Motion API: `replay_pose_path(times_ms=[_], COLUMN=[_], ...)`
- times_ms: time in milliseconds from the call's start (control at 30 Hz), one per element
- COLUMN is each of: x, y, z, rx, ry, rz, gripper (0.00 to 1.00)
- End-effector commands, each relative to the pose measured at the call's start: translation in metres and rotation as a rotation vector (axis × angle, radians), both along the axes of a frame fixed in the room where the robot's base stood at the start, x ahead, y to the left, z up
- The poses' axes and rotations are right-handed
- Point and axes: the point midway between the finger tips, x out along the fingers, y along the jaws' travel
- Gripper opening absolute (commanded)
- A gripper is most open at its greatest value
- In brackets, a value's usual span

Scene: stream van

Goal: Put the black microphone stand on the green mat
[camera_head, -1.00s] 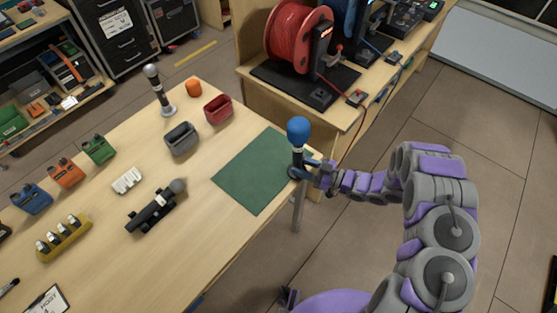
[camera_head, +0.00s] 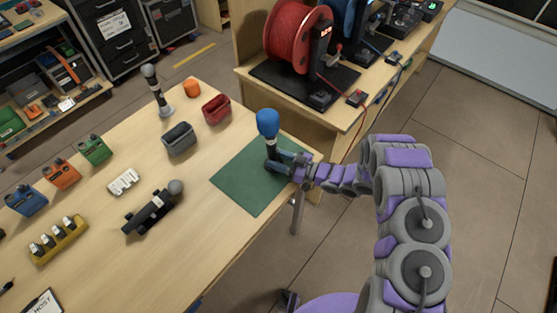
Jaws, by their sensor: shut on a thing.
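A microphone stand with a black body and a blue foam head (camera_head: 267,123) is upright over the right part of the green mat (camera_head: 243,190). My gripper (camera_head: 280,163) reaches in from the right and is shut on its lower part. The fingers partly hide the stand's base. I cannot tell whether the base touches the mat. The green mat lies flat at the table's right edge, and the rest of it is bare.
A grey-headed microphone (camera_head: 155,90) stands upright farther back. A black device with a grey ball (camera_head: 150,211) lies left of the mat. Grey (camera_head: 179,138) and red (camera_head: 216,108) holders sit behind the mat. A red cable reel (camera_head: 297,40) stands on the neighbouring bench.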

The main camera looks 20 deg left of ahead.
Motion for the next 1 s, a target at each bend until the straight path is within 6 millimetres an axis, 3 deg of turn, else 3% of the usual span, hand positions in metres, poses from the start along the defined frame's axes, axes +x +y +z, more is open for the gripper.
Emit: replay_pose_path(times_ms=[267,300,533,833,1000], x=[0.000,0.000,0.000,0.000,0.000], y=[-0.001,-0.001,0.000,-0.001,-0.019], z=[-0.001,0.000,-0.001,0.001,0.001], rx=[0.001,0.000,-0.001,-0.001,0.000], ry=[0.000,0.000,0.000,0.000,0.001], rz=[-0.001,-0.001,-0.001,-0.001,-0.006], gripper=[0.10,0.47,0.69,0.69,0.69])
